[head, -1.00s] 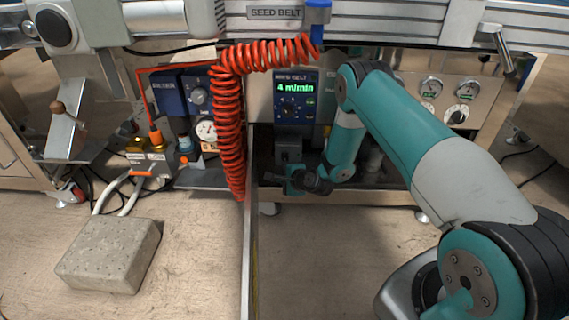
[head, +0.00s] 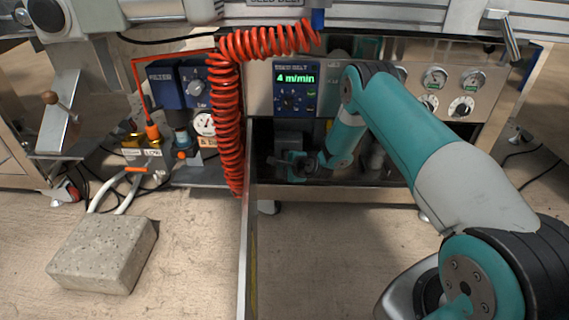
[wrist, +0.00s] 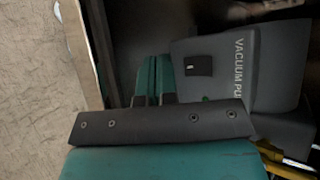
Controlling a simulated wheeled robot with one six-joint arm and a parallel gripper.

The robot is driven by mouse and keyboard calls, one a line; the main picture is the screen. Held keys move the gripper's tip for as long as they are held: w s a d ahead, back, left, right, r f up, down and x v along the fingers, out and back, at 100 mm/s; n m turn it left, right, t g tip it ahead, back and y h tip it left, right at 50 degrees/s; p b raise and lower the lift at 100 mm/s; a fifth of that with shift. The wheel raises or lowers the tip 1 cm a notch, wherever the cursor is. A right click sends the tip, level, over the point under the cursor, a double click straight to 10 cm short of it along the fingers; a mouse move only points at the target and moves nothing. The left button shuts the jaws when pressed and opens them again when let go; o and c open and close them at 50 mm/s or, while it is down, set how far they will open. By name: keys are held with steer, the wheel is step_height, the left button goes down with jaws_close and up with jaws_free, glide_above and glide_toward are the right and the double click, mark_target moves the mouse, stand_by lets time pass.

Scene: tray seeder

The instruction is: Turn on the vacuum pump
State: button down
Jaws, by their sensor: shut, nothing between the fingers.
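The vacuum pump (wrist: 262,65) is a dark grey box with white lettering, seen at the right of the wrist view. Its small black switch (wrist: 198,66) sits on the face nearest the fingers, with a small green spot (wrist: 206,98) below it. I cannot tell the switch position or whether the green spot is lit. My gripper (wrist: 155,68) is shut and empty, its teal fingers to the left of the switch and apart from it in the picture. In the head view my gripper (head: 277,161) is low in the dark bay under the machine, where the pump is hard to make out.
A blue belt-speed box (head: 297,85) reading 4 m/min is above my gripper. A coiled red hose (head: 229,130) hangs to the left, beside an upright panel edge (head: 248,240). Gauges (head: 436,78) are at the right. A stone-like block (head: 103,253) lies on the floor.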

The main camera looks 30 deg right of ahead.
steer(key=shift+w+d+f+b, duration=0.1)
steer(key=shift+w+d+b, duration=0.25)
steer(key=shift+w, duration=0.3)
steer(key=shift+w+d+f+b, duration=0.1)
steer(key=shift+w+d+b, duration=0.2)
steer(key=shift+w, duration=0.3)
steer(key=shift+d, duration=0.1)
stand_by(1.1)
steer(key=shift+w+d, duration=0.15)
steer(key=shift+w, duration=0.15)
steer(key=shift+w+d+f+b, duration=0.1)
steer(key=shift+w+d+b, duration=0.05)
steer(key=shift+w+b, duration=0.2)
stand_by(0.4)
steer(key=shift+s, duration=0.1)
steer(key=shift+s+a+p, duration=0.35)
steer(key=shift+s+p, duration=0.25)
steer(key=shift+p, duration=0.05)
steer(key=shift+s+r, duration=0.1)
steer(key=shift+r, duration=0.1)
